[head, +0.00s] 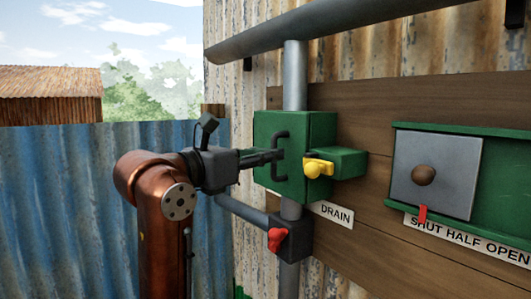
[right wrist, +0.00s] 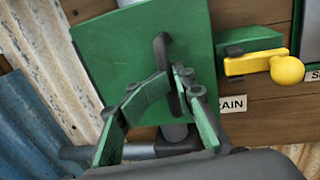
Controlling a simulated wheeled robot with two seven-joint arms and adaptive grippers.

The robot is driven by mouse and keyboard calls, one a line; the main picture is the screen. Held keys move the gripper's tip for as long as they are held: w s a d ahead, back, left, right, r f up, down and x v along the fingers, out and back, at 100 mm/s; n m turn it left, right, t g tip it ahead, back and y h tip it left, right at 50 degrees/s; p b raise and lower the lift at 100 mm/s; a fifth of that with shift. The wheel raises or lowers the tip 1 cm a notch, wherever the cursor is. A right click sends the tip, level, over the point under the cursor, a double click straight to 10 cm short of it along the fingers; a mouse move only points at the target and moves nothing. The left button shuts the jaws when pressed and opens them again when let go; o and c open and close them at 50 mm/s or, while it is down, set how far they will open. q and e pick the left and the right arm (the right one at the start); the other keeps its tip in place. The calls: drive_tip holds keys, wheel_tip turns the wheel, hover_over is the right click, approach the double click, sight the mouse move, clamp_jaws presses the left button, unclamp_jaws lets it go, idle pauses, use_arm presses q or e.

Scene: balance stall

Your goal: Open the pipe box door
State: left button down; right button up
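The green pipe box (head: 322,135) sits on a grey vertical pipe, and its door (head: 264,130) looks closed. A black bar handle (head: 283,140) stands upright on the door; it also shows in the right wrist view (right wrist: 161,50). My right gripper (head: 276,156) reaches in from the left at the handle. In the right wrist view its two fingertips (right wrist: 172,80) lie on either side of the handle, close against it. A yellow latch (head: 318,168) is on the right side of the box and also shows in the right wrist view (right wrist: 255,63). My left gripper is not in view.
A green panel with a grey plate and knob (head: 424,175) is at right. A thick pipe (head: 320,28) crosses above. A blue corrugated fence (head: 60,210) stands at left.

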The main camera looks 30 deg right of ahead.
drive_tip(key=shift+d+f, duration=0.2)
drive_tip(key=shift+d, duration=0.5)
drive_tip(key=shift+d+f, duration=0.1)
drive_tip(key=shift+d, duration=0.1)
drive_tip(key=shift+o, duration=0.2)
drive_tip(key=shift+d, duration=0.2)
drive_tip(key=shift+s+d, duration=0.1)
drive_tip(key=shift+d, duration=0.1)
drive_tip(key=shift+c, duration=0.8)
drive_tip(key=shift+a, duration=0.2)
drive_tip(key=shift+c, duration=0.9)
drive_tip(key=shift+a, duration=0.25)
drive_tip(key=shift+c, duration=0.7)
clamp_jaws()
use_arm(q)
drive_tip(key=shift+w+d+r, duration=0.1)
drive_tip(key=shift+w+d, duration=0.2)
use_arm(e)
drive_tip(key=shift+s, duration=0.1)
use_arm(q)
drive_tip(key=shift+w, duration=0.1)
use_arm(e)
drive_tip(key=shift+r, duration=0.2)
